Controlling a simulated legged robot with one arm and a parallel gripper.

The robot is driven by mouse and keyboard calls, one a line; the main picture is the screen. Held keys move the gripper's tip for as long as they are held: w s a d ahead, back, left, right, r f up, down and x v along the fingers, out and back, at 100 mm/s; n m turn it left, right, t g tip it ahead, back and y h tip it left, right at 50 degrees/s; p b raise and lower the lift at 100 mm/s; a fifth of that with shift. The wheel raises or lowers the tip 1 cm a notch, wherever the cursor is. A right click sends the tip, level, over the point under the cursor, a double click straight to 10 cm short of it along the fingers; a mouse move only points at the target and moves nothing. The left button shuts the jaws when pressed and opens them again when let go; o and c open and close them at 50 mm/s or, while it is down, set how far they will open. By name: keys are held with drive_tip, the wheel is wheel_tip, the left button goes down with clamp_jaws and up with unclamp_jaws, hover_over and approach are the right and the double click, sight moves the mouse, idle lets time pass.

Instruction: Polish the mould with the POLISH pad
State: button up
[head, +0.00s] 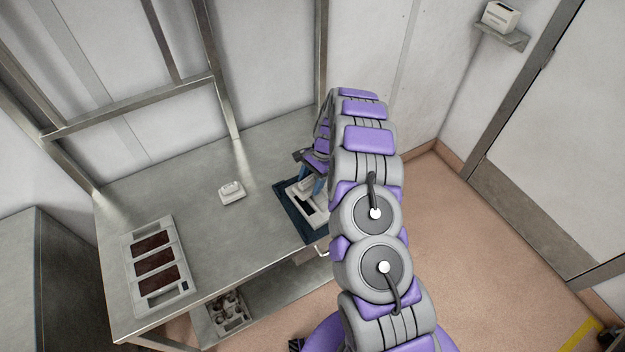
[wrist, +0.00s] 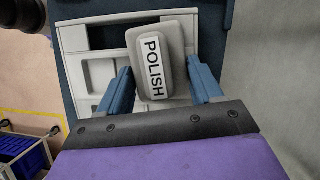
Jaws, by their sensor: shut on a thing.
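The POLISH pad (wrist: 172,62) is a grey block with a white label, seen between the blue fingers of my gripper (wrist: 160,68) in the wrist view. My gripper is shut on it. Below the pad is a light grey tray-like piece with recesses, which looks like the mould (wrist: 90,38). It lies on a dark blue mat, and the pad covers part of it. In the head view the mould (head: 294,192) is at the table's right end, partly hidden by my arm. I cannot tell whether the pad touches it.
A second pale pad (head: 232,190) lies mid-table. A grey tray (head: 128,250) with three brown-filled cells is at the table's left. A bin (head: 212,322) of parts sits on the lower shelf. Metal posts rise behind the table.

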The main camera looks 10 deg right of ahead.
drive_tip(key=shift+w+d, duration=0.3)
drive_tip(key=shift+d, duration=0.2)
drive_tip(key=shift+w+d, duration=0.25)
drive_tip(key=shift+d, duration=0.2)
drive_tip(key=shift+w+d, duration=0.15)
drive_tip(key=shift+d, duration=0.45)
drive_tip(key=shift+w+d, duration=0.15)
drive_tip(key=shift+d, duration=0.45)
drive_tip(key=shift+w+d+r, duration=0.1)
drive_tip(key=shift+w+d, duration=0.3)
drive_tip(key=shift+d, duration=0.1)
drive_tip(key=shift+w+d, duration=0.3)
drive_tip(key=shift+d, duration=0.5)
drive_tip(key=shift+w+d, duration=0.3)
drive_tip(key=shift+d, duration=0.45)
drive_tip(key=shift+w+d+f+b, duration=0.1)
drive_tip(key=shift+w+d+b, duration=0.15)
drive_tip(key=shift+d, duration=0.4)
drive_tip(key=shift+w+d+f+b, duration=0.1)
drive_tip(key=shift+w+d+b, duration=0.1)
drive_tip(key=shift+d, duration=0.4)
drive_tip(key=shift+a, duration=0.15)
